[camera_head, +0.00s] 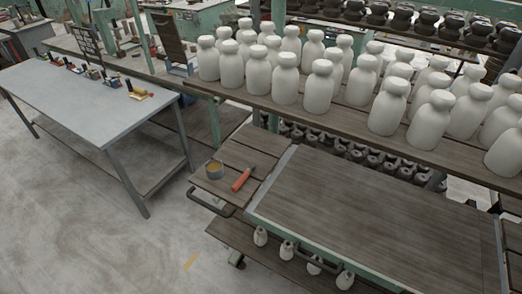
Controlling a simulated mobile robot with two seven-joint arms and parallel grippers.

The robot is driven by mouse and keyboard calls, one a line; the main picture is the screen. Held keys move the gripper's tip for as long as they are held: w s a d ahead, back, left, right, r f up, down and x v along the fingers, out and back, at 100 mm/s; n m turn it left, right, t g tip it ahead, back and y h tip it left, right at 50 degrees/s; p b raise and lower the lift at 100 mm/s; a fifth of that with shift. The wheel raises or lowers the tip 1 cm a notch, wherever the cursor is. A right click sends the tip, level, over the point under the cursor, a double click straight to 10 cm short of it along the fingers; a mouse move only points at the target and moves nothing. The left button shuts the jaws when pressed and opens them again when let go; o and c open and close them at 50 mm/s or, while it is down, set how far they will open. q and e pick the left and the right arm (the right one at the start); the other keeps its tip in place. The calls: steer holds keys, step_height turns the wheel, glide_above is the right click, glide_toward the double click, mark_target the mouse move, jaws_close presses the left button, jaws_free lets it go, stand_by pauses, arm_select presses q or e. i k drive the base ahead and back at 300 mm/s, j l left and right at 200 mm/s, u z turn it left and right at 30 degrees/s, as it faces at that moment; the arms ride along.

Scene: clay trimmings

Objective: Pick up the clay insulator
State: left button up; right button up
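Many pale, bottle-shaped clay pieces, which look like the clay insulators (319,87), stand upright in rows on a long wooden shelf (300,113) across the upper right. Each has a rounded body and a cap-like top. The front ones show whole, and those behind are partly hidden. Several smaller pale pieces (287,250) sit low under the front edge of a wooden-topped cart. I cannot tell which piece the task means. Neither of my grippers is in view.
The wooden cart top (375,215) is bare. A slatted side shelf (222,180) holds a small tan cup (214,170) and a red-handled tool (242,180). A grey table (85,100) at left has small tools along its back edge. Open concrete floor (80,220) lies lower left.

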mark_target(260, 235)
steer(key=i+j, duration=1.15)
steer(key=i, duration=0.15)
